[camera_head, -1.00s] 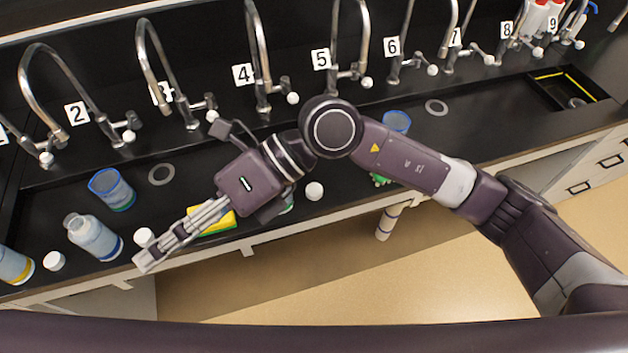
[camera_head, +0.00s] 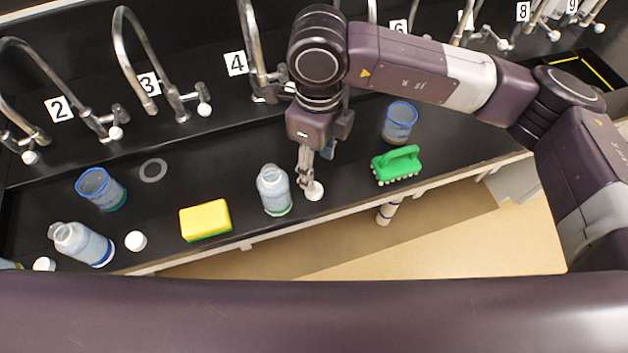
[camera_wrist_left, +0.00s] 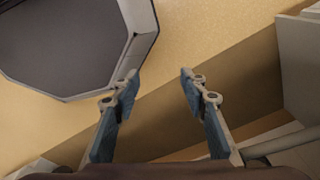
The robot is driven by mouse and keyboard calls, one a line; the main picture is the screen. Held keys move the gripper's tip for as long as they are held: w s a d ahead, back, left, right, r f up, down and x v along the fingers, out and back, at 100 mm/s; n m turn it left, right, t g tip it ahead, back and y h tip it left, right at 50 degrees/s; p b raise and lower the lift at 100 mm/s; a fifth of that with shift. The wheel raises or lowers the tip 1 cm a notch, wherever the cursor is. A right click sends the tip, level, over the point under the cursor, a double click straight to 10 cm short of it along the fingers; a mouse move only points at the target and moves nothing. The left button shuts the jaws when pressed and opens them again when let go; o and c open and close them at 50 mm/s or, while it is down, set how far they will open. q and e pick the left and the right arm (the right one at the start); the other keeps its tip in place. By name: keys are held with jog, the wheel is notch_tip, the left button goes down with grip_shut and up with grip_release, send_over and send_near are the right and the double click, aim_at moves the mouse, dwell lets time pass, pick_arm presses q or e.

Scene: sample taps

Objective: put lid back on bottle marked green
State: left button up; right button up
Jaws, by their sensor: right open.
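The bottle with a green band near its base (camera_head: 273,191) stands upright and uncapped near the counter's front edge. A white lid (camera_head: 314,191) lies on the counter just right of it. My right gripper (camera_head: 305,182) points down at this lid, its fingertips at or just above the lid's left side. It is open; whether it touches the lid I cannot tell. My left gripper (camera_wrist_left: 160,85) shows only in the left wrist view, open and empty above the floor.
A yellow sponge (camera_head: 206,219), a blue-banded bottle (camera_head: 83,243) and another white lid (camera_head: 136,240) are to the left. A green brush (camera_head: 397,165) and a blue-rimmed beaker (camera_head: 399,122) are to the right. Another beaker (camera_head: 101,188) stands left. Numbered taps line the back.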

jog(key=shift+s+r, duration=0.15)
jog(key=shift+s, duration=0.25)
notch_tip(320, 180, down, 2)
jog(key=shift+p, duration=0.4)
jog(key=shift+w+f, duration=0.15)
jog(key=shift+f, duration=0.3)
jog(key=shift+a+f+p, duration=0.1)
jog(key=shift+p, duration=0.2)
jog(key=f+p, duration=0.2)
jog(key=f, duration=0.1)
jog(key=shift+a+f, duration=0.2)
jog(key=shift+f, duration=0.45)
pick_arm(q)
jog(key=shift+s+r, duration=1.5)
jog(key=shift+r, duration=0.3)
pick_arm(e)
jog(key=shift+f, duration=0.3)
jog(key=shift+c, duration=0.3)
